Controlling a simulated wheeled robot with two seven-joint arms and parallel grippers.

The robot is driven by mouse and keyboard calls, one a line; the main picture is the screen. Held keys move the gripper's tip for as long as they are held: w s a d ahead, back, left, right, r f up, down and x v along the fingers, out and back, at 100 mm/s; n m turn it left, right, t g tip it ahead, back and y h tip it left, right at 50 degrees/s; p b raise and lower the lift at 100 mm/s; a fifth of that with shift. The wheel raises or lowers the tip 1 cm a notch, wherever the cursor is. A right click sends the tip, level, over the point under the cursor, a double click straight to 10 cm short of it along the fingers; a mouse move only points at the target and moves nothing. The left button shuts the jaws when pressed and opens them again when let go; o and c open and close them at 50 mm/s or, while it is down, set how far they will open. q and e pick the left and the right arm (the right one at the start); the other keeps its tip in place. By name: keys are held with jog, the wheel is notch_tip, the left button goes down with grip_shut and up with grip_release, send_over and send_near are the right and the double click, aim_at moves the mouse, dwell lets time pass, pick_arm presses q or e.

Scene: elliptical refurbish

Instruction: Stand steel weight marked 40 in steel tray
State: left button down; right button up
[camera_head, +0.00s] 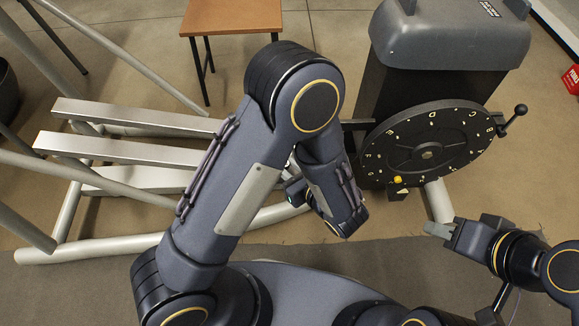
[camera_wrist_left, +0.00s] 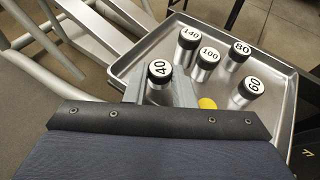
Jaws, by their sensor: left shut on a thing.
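The steel weight marked 40 (camera_wrist_left: 159,82), with a black-and-white top, is between the fingers of my left gripper (camera_wrist_left: 160,90) in the left wrist view. The gripper is shut on it at the near left side of the steel tray (camera_wrist_left: 278,88). The weight's lower end is hidden, so I cannot tell whether it touches the tray floor. In the head view my left arm hides the tray and the weight. My right gripper (camera_head: 440,230) is at the right, away from the tray; its finger gap is not clear.
In the tray stand weights marked 140 (camera_wrist_left: 188,42), 100 (camera_wrist_left: 206,62), 80 (camera_wrist_left: 237,54) and 60 (camera_wrist_left: 249,89), beside a yellow disc (camera_wrist_left: 208,103). An exercise machine with a black dial (camera_head: 430,150) and a brown-topped table (camera_head: 232,17) stand beyond.

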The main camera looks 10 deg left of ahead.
pick_arm(q)
jog(key=shift+f+b, duration=0.3)
jog(key=shift+f, duration=0.1)
jog(key=c, duration=1.2)
grip_release()
jog(key=shift+r+p, duration=0.4)
jog(key=shift+p, duration=0.05)
jog(key=shift+s+r+p, duration=0.1)
jog(key=shift+r+p, duration=0.45)
jog(key=p+v, duration=0.2)
jog(key=v, duration=0.9)
jog(key=shift+s+d, duration=0.15)
jog(key=shift+d, duration=0.2)
